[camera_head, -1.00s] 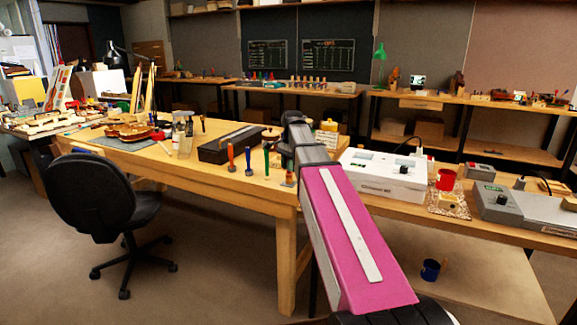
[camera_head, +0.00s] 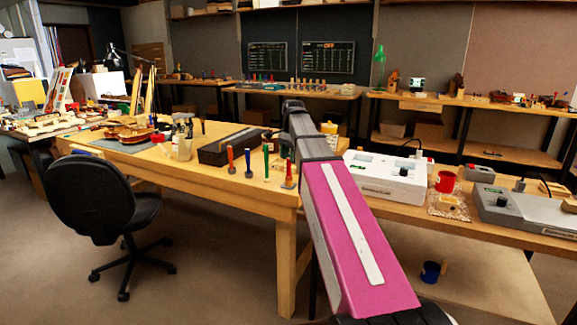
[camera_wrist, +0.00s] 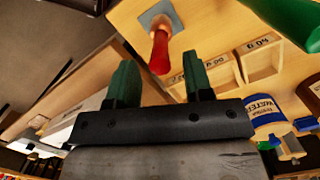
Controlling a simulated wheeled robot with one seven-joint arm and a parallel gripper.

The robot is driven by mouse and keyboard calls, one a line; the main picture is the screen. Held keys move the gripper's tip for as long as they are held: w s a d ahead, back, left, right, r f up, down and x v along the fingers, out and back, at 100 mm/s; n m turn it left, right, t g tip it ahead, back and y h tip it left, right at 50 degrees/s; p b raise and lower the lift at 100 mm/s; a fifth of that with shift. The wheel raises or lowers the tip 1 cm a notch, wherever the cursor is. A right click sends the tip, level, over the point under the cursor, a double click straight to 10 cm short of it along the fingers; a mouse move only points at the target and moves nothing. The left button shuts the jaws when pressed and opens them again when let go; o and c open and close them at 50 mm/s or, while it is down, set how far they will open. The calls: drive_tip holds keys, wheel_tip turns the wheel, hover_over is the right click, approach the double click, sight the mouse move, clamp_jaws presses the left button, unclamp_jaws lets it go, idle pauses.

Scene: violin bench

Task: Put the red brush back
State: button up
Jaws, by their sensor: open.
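The red brush (camera_wrist: 160,50) shows in the wrist view as a red handle above a small grey-blue square pad (camera_wrist: 153,16) on the wooden bench. In the head view the red brush (camera_head: 289,172) stands upright near the bench's front edge, right of the green-handled tool (camera_head: 266,161). My gripper (camera_wrist: 160,64) is open, its two green fingers either side of the red handle in the picture, with visible gaps and no contact seen. In the head view my fingers are hidden behind my arm.
Orange (camera_head: 231,158) and blue (camera_head: 248,162) handled tools stand left of the green one. A dark long box (camera_head: 215,152) lies behind them. Labelled wooden trays (camera_wrist: 262,60) and a water bottle (camera_wrist: 268,120) are close by in the wrist view. A white device (camera_head: 385,182) stands right of my arm.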

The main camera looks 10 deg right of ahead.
wheel_tip(320, 180, up, 7)
drive_tip(key=shift+w+d+r, duration=0.2)
drive_tip(key=shift+w+d, duration=0.05)
drive_tip(key=shift+d, duration=0.1)
